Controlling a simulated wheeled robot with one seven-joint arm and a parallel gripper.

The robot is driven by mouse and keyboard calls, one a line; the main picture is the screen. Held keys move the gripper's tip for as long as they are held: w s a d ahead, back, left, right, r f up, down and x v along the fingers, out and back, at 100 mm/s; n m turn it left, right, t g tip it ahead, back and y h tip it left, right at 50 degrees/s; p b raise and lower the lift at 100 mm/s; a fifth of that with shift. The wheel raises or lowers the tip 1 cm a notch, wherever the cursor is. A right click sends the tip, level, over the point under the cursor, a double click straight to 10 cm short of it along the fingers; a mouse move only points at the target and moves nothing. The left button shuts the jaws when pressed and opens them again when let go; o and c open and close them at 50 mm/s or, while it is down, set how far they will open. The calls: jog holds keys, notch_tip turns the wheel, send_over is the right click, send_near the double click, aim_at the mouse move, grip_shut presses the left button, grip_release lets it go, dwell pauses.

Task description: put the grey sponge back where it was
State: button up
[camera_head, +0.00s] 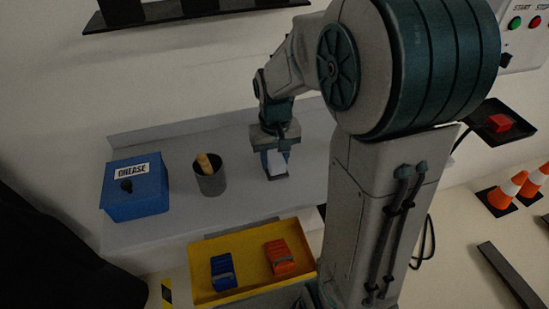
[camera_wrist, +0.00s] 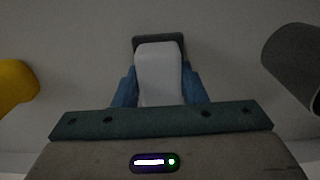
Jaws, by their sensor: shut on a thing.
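The grey sponge, a pale grey block (camera_head: 277,163), is between the blue fingers of my gripper (camera_head: 276,161) above the grey worktop (camera_head: 235,215). In the wrist view the sponge (camera_wrist: 158,75) sits upright between the two fingers (camera_wrist: 160,90), which are shut on it. A dark grey flat piece (camera_wrist: 158,39) shows just beyond the sponge's far end, and as a dark edge under it in the head view. I cannot tell whether the sponge touches this piece. Part of the sponge is hidden by the fingers.
A dark grey cup (camera_head: 210,181) with a wooden-handled item stands left of my gripper. A yellow tray (camera_head: 205,292) in front holds a blue block (camera_head: 222,271) and an orange block (camera_head: 280,257). Bare worktop lies between cup and gripper.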

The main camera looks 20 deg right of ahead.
aim_at(275, 157)
jog(key=shift+f, duration=0.2)
jog(key=shift+f, duration=0.1)
jog(key=shift+f, duration=0.15)
jog(key=o, duration=0.9)
jog(key=shift+o, duration=0.2)
jog(key=shift+r, duration=0.2)
notch_tip(275, 157, up, 12)
jog(key=s+f+t, duration=0.2)
jog(key=s+f, duration=0.1)
jog(key=s, duration=1)
jog(key=shift+s+f+t, duration=0.25)
jog(key=shift+f+t, duration=0.15)
